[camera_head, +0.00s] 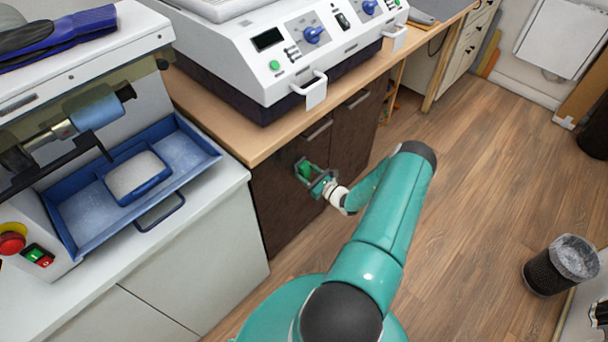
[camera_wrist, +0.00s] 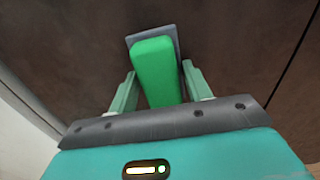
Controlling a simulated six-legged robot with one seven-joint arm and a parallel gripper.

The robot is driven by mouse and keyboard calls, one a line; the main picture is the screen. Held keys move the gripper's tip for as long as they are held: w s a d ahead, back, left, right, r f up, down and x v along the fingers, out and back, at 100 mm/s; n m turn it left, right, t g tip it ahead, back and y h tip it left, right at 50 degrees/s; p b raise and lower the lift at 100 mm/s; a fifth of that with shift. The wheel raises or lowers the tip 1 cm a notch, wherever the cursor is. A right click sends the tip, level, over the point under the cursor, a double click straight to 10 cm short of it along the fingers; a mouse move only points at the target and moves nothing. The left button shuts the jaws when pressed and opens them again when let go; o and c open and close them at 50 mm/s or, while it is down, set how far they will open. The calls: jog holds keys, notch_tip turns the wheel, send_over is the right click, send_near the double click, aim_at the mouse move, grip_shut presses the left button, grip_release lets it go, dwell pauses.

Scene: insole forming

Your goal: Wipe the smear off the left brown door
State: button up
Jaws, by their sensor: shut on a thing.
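The left brown door (camera_head: 281,203) is the dark front under the wooden worktop, beside the white cabinet; it fills most of the wrist view (camera_wrist: 70,60). My gripper (camera_head: 311,174) is in front of this door. In the wrist view my gripper (camera_wrist: 160,85) is shut on a green block-shaped wiper (camera_wrist: 155,70) with a grey pad (camera_wrist: 174,33) at its far end. The pad is close to the door; I cannot tell whether it touches. I see no smear in either view; the wiper and gripper hide part of the door.
The right brown door (camera_head: 354,130) is beside it, with a bar handle on top. A white machine (camera_head: 290,50) stands on the worktop (camera_head: 230,130) above. A white cabinet (camera_head: 190,260) borders the door on the left. Wooden floor is open to the right, with a black bin (camera_head: 548,272).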

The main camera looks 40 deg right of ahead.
jog(key=shift+s, duration=0.1)
jog(key=shift+s+d, duration=0.1)
jog(key=shift+s, duration=2.8)
jog(key=shift+s, duration=1.5)
